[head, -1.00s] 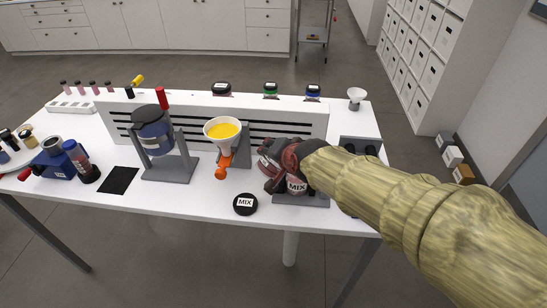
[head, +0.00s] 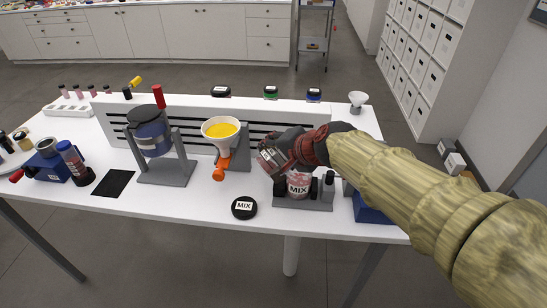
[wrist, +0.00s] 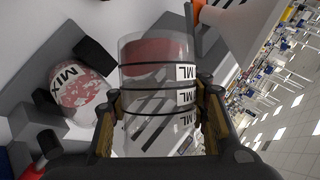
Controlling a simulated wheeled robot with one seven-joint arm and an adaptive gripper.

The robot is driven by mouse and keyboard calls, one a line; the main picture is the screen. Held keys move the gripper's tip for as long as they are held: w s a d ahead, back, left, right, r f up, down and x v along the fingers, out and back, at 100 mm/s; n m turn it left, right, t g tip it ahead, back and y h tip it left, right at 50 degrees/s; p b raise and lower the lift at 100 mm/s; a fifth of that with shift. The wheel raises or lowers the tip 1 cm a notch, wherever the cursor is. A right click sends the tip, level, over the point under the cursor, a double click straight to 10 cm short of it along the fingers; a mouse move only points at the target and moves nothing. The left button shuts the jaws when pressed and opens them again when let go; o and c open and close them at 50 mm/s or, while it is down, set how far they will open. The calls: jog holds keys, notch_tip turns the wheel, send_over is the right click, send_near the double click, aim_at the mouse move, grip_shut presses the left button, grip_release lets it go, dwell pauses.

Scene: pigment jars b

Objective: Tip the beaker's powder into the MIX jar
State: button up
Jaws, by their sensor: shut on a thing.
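My gripper (wrist: 160,112) is shut on the clear beaker (wrist: 158,95), which has dark rings and ML labels. Red powder shows inside the beaker toward its upper end in the wrist view. In the head view my gripper (head: 284,154) is above and slightly left of the MIX jar (head: 299,187), and the beaker is hard to make out there. The MIX jar stands in a grey holder with dark posts. In the wrist view the jar (wrist: 75,88) lies left of the beaker, apart from it, with mottled red and white on its wall. I cannot tell whether powder is falling.
The black MIX lid (head: 244,207) lies on the white table in front. Left of the jar are a funnel of yellow powder (head: 221,131) on a stand and a blue jar (head: 151,138) in a grey stand. A blue box (head: 372,209) is at the right, partly behind my arm.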

notch_tip(320, 180, up, 3)
jog(key=m+g+y, duration=0.2)
jog(key=m+y, duration=0.1)
jog(key=y, duration=0.1)
jog(key=shift+f, duration=0.15)
dwell(0.4)
dwell(1.3)
jog(key=shift+r+m+y, duration=0.35)
jog(key=shift+m+y, duration=0.25)
jog(key=shift+w+d+r+m+g+y, duration=0.15)
jog(key=shift+r+m+g+y, duration=0.15)
jog(key=shift+r+m+y, duration=0.15)
jog(key=shift+f, duration=0.1)
dwell(1.0)
jog(key=shift+d+r+m+y, duration=0.2)
jog(key=shift+r+m+y, duration=0.1)
jog(key=shift+m+y, duration=0.25)
dwell(2.3)
